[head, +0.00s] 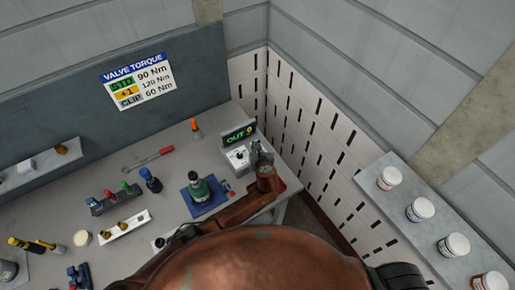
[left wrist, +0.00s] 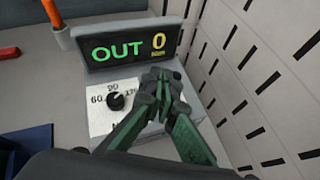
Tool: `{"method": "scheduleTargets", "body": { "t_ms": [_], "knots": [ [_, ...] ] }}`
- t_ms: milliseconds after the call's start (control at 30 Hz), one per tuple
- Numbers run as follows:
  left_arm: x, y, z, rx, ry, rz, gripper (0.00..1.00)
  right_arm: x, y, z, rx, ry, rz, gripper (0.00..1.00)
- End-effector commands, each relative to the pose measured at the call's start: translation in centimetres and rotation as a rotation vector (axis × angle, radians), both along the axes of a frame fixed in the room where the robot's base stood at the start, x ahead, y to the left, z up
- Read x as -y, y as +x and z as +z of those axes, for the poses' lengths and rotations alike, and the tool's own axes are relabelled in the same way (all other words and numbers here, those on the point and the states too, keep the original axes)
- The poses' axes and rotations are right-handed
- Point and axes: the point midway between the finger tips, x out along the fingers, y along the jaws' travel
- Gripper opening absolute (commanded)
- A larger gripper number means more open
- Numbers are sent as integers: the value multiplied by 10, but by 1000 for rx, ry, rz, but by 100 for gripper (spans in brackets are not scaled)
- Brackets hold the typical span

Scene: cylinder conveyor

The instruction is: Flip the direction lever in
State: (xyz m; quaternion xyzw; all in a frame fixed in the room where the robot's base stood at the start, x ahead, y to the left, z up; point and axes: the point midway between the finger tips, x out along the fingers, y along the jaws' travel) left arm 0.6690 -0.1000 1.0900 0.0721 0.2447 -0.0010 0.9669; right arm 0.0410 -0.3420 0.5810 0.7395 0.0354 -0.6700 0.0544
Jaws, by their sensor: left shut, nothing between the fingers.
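The control box (head: 237,157) stands near the back right corner of the bench, and its sloped face shows in the left wrist view (left wrist: 101,121). A display (left wrist: 130,46) behind it reads OUT in green and 0 in yellow. A black knob (left wrist: 116,101) sits on a scale marked 60, 90 and 120. My left gripper (head: 257,147) is over the right part of the box. In the left wrist view its fingertips (left wrist: 160,76) are together and empty, just below the display. I cannot make out the direction lever; the fingers cover that part. My right gripper is not in view.
A blue pad (head: 212,205) with a dark green-topped valve (head: 199,189) lies left of the box. An orange-handled tool (head: 195,125) stands behind. A red-handled wrench (head: 148,160) lies further left. A slotted white wall (head: 310,130) bounds the right side closely.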

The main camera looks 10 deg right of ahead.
Motion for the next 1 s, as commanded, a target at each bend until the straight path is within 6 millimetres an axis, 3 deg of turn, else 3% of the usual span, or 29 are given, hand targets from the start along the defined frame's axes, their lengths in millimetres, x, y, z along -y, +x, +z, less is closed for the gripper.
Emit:
{"method": "scheduleTargets", "body": {
  "t_ms": [400,867,1000],
  "knots": [
    [4,-48,42,0,0,-9,0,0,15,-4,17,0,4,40],
    [1,-56,50,-1,2,-5,0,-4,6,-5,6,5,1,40],
    [-4,-59,46,-16,-31,16,0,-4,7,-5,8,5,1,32]
  ]
}}
